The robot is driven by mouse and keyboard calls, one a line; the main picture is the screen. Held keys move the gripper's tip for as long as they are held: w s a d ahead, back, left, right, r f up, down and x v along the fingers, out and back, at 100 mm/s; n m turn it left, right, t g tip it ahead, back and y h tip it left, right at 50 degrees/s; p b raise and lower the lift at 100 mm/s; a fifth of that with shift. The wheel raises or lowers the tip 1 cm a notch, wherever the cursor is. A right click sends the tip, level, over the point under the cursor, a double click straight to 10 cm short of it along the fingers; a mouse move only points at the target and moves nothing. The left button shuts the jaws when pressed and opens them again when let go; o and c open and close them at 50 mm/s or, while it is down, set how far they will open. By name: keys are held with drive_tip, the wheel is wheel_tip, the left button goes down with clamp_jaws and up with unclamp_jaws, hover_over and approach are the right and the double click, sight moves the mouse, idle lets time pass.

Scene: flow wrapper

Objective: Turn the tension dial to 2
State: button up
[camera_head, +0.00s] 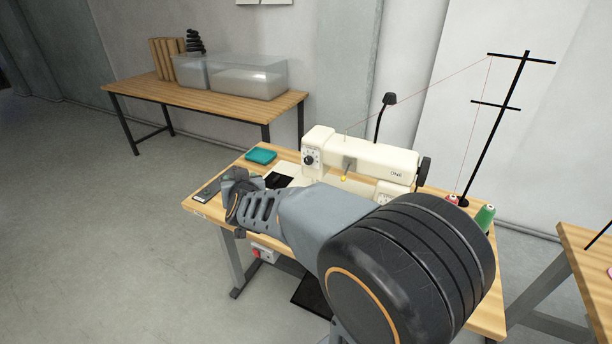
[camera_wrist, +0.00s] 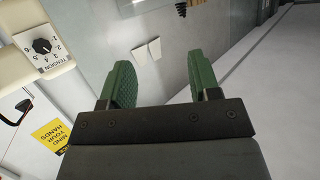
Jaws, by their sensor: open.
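The tension dial (camera_head: 308,160) is a small black knob on the left end of the cream sewing machine (camera_head: 375,161). In the wrist view the dial (camera_wrist: 41,46) is at the upper left, with numbers around it and the word TENSION beside it. Its setting is too small to read surely. My gripper (camera_head: 236,184) is in front of and left of the machine, over the table's left end. In the wrist view my gripper (camera_wrist: 158,62) shows two green fingers spread apart with nothing between them. The dial lies left of both fingers, apart from them.
The machine stands on a wooden table (camera_head: 474,285) with a teal pad (camera_head: 261,156) and thread cones (camera_head: 485,217) beside a thread stand (camera_head: 493,130). A yellow MIND YOUR HANDS label (camera_wrist: 49,135) is below the dial. A back table (camera_head: 180,93) holds clear bins (camera_head: 250,77).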

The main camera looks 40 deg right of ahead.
drive_tip(key=d+f+m+h+b, duration=0.2)
drive_tip(key=d+f+m+h, duration=0.1)
drive_tip(key=d+h, duration=0.3)
drive_tip(key=m+g+h+b, duration=0.2)
drive_tip(key=m+g+h, duration=0.2)
drive_tip(key=g+h, duration=0.15)
approach(307, 162)
drive_tip(key=shift+h, duration=0.25)
drive_tip(key=x, duration=0.9)
drive_tip(key=shift+f, duration=0.3)
drive_tip(key=shift+c, duration=0.4)
drive_tip(key=c, duration=0.9)
drive_tip(key=shift+o, duration=0.2)
drive_tip(key=shift+r+n+p, duration=0.1)
drive_tip(key=shift+n+p, duration=0.2)
